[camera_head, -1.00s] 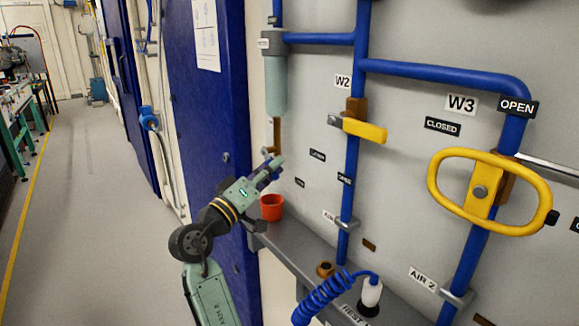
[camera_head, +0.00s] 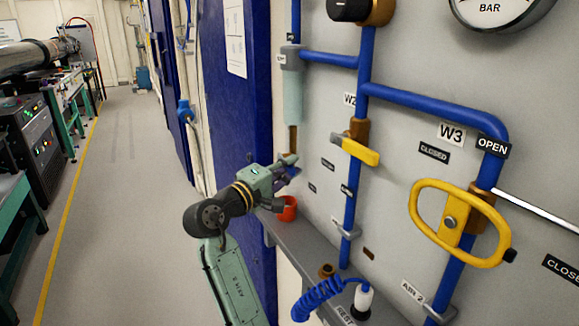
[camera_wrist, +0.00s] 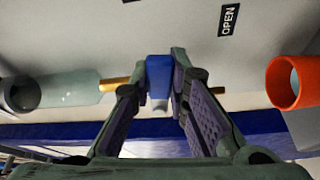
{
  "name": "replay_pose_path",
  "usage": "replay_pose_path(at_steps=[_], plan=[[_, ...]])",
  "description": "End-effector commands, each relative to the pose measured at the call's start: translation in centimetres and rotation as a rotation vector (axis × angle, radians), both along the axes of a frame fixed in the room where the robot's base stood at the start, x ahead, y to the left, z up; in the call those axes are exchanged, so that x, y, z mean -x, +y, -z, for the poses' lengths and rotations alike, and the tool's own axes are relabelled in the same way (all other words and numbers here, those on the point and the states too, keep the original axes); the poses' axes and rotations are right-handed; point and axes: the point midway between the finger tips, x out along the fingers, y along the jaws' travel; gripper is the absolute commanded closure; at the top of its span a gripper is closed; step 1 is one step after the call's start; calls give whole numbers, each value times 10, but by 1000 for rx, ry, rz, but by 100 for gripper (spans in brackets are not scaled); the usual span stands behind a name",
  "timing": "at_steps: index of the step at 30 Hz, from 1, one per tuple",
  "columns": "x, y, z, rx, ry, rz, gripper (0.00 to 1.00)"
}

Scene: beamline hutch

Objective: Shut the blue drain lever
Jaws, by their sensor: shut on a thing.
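The blue drain lever (camera_wrist: 159,70) shows end-on in the wrist view, between the two fingertips of my gripper (camera_wrist: 160,84). The fingers are shut on it. A brass drain pipe (camera_wrist: 115,83) runs beside it from the pale green filter bowl (camera_wrist: 70,88). In the head view the bowl (camera_head: 293,95) hangs on the panel with the brass pipe (camera_head: 293,138) below it. My gripper (camera_head: 289,168) is at the foot of that pipe. There my fingers mostly hide the lever, so its angle is hard to tell.
An orange-red cup (camera_head: 287,208) stands on the grey shelf (camera_head: 310,240) just below my gripper. It also shows in the wrist view (camera_wrist: 291,82). Yellow valve handles (camera_head: 360,151) and blue pipes are to the right. The aisle floor (camera_head: 130,180) at left is clear.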

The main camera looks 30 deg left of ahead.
Motion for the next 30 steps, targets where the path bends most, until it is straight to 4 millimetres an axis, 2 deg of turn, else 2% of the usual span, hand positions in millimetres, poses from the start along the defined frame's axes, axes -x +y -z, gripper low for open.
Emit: replay_pose_path(at_steps=[12, 27, 28, 30], plan=[[0, -1, -7, 134, 96, 1, 100], [0, -1, -8, 150, 106, 0, 100], [0, -1, -8, 150, 106, 0, 83], [0, -1, -8, 149, 106, 0, 79]])
